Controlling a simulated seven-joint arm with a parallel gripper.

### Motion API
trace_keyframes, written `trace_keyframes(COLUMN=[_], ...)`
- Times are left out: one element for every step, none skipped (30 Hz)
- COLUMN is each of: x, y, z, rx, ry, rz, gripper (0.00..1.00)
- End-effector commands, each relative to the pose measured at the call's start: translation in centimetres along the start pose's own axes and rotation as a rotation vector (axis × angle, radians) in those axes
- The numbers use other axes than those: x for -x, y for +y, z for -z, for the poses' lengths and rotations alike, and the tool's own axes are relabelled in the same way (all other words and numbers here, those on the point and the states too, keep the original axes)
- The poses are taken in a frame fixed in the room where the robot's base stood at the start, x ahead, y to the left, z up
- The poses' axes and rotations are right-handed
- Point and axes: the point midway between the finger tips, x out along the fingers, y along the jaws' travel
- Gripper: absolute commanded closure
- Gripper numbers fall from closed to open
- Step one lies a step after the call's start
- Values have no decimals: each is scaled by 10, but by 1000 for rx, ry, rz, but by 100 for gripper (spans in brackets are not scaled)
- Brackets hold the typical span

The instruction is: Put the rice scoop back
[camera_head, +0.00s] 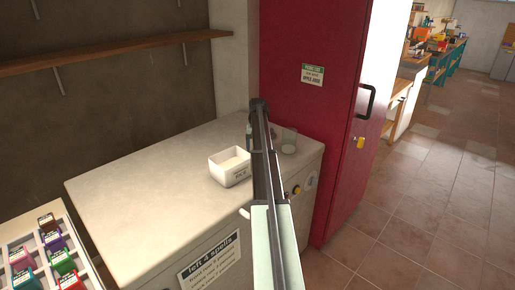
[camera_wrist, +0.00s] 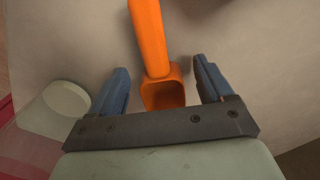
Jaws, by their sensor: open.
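The orange rice scoop (camera_wrist: 149,40) shows in the wrist view over the pale counter. Its handle runs up out of the top of the picture and its bowl lies between my gripper's fingers, near the palm. My gripper (camera_wrist: 161,70) is open, with a visible gap between the scoop and each blue finger. I cannot tell how high the fingers are above the scoop. In the head view my arm hides the scoop.
A clear glass (camera_head: 289,142) with white contents stands right of my arm; it also shows in the wrist view (camera_wrist: 62,104). A tall red cabinet (camera_head: 312,110) stands behind the counter (camera_head: 140,190). A tray of coloured blocks (camera_head: 45,250) is at lower left. The counter's left part is clear.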

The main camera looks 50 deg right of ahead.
Motion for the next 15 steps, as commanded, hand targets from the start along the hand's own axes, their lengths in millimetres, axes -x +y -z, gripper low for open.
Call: trace_keyframes(x=[2, 3, 6, 9, 12, 18, 23, 28, 35, 41, 47, 55, 60, 66, 73], y=[0, 0, 0, 0, 0, 0, 0, 0, 0, 0, 0, 0, 0, 0, 0], z=[0, 0, 0, 0, 0, 1, 1, 1, 1, 1, 1, 1, 1, 1, 1], rx=[0, 0, 0, 0, 0, 0, 0, 0, 0, 0, 0, 0, 0, 0, 0], ry=[0, 0, 0, 0, 0, 1, 2, 2, 2, 2, 2, 2, 3, 2, 1], rz=[0, 0, 0, 0, 0, 0, 0, 0, 0, 0, 0, 0, 0, 0, 0], gripper=[20, 20, 20, 20, 20, 20, 20, 20, 20, 20, 20, 20, 20, 20, 20])
